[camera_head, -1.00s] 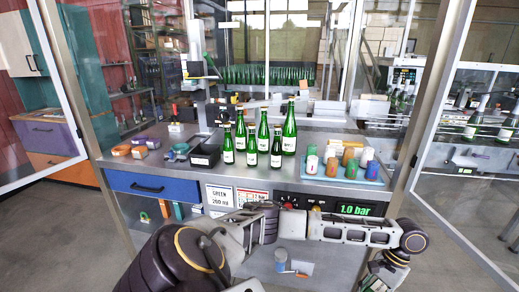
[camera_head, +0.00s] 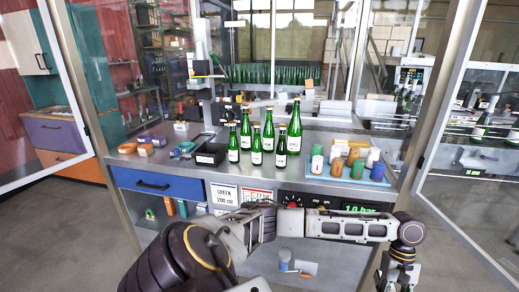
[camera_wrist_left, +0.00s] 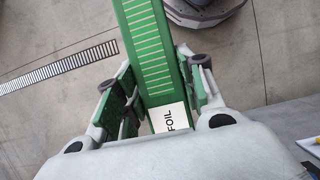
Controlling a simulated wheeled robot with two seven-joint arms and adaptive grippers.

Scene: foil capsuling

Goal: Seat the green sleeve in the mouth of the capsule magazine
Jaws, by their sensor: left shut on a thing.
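The green sleeve (camera_wrist_left: 147,50) is long and straight, with ladder-like slots and a white FOIL label (camera_wrist_left: 170,117) at its near end. In the left wrist view it lies between the two fingers of my left gripper (camera_wrist_left: 160,90), which is shut on it. It extends away over the floor. In the head view my left arm reaches across to the right, and its wrist hangs at the lower right, in front of the bench; the fingers and sleeve are not clear there. I cannot pick out the capsule magazine or its mouth. My right gripper is not in view.
Several green bottles (camera_head: 268,138) stand on the bench (camera_head: 320,194). A blue tray (camera_head: 378,182) of coloured cylinders is at the right, and a black bin (camera_head: 210,155) at the left. Glass panels flank both sides. The floor ahead of the sleeve looks open, with a grate (camera_wrist_left: 60,67).

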